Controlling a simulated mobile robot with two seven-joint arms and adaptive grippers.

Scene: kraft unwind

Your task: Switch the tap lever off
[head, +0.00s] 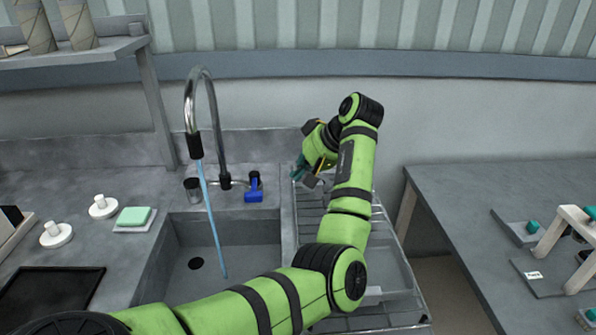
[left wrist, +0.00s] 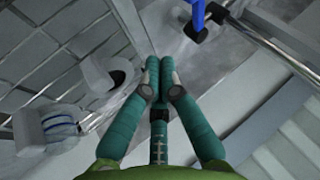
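The blue tap lever (head: 254,192) stands at the right of the tap's base, behind the sink. The tall curved tap (head: 213,115) has a dark nozzle, and a blue stream of water (head: 209,215) runs from it into the sink. My left gripper (head: 299,170) is to the right of the lever and apart from it, over the drying rack side. In the left wrist view its teal fingers (left wrist: 158,68) are together with nothing seen between them. The lever (left wrist: 197,16) shows there at the top edge, beyond and right of the fingertips. My right gripper is out of view.
A wire drying rack (head: 308,222) lies under my left arm, right of the sink (head: 184,238). A green sponge (head: 134,216) and white knobbed pieces (head: 103,207) are on the left counter.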

